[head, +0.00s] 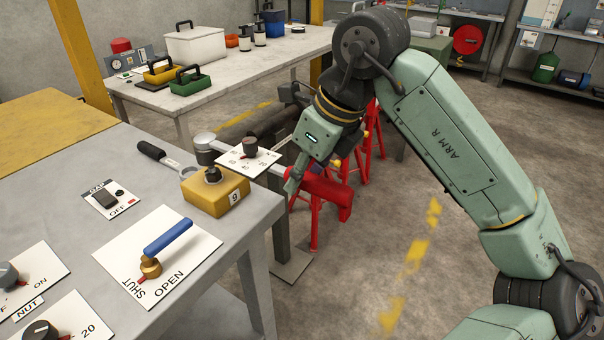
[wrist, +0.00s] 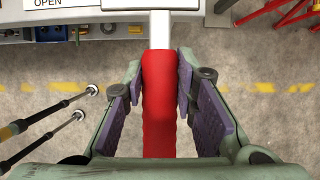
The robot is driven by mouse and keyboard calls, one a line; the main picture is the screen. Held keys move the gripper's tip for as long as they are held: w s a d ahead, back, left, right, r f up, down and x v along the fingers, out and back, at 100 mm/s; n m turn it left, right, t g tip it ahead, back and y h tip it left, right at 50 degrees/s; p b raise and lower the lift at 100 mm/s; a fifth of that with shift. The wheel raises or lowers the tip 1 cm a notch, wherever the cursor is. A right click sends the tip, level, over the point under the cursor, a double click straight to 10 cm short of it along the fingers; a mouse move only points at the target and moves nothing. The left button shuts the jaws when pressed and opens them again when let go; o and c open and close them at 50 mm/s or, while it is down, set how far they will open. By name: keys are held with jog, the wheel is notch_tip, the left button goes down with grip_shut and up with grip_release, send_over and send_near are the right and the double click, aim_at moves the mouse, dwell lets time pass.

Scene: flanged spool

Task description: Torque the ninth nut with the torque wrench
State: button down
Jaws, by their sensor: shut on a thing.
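The torque wrench has a red handle (head: 325,192) and a pale shaft reaching left past the table edge. My gripper (head: 297,182) is shut on the red handle, which also shows between the purple finger pads in the wrist view (wrist: 158,110). A yellow block (head: 216,196) marked 9 sits near the table's right edge, with a dark nut (head: 212,175) on top. A grey cylindrical head (head: 204,143) shows above and behind the block; I cannot tell whether it touches the nut.
The grey table (head: 110,225) also carries a blue valve lever (head: 168,237) near SHUT and OPEN marks, a GAP switch plate (head: 108,202) and knob plates. A black-handled tool (head: 160,154) lies behind the block. Red stands (head: 372,150) are beyond my gripper. Floor to the right is open.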

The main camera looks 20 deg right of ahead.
jog(key=shift+f, duration=0.15)
dwell(0.5)
jog(key=shift+f+b, duration=2.2)
jog(key=shift+b, duration=0.15)
jog(key=s+a+m+b, duration=0.1)
jog(key=a, duration=0.1)
jog(key=s+a+m+h+b, duration=0.1)
jog(key=a, duration=0.1)
jog(key=shift+s+a, duration=0.1)
jog(key=shift+s, duration=0.1)
jog(key=shift+a+m, duration=0.1)
jog(key=shift+m, duration=0.2)
jog(key=shift+s+a+m+t+h+b, duration=0.15)
jog(key=shift+s+a+m+b, duration=0.15)
jog(key=shift+a, duration=0.45)
jog(key=shift+s+a+m+t+h+b, duration=0.1)
jog(key=shift+s+a+m+b, duration=0.1)
jog(key=shift+a+m, duration=0.4)
jog(key=shift+s+a+m+t+h+b, duration=0.15)
jog(key=shift+s+a+m+b, duration=0.1)
jog(key=shift+a, duration=0.6)
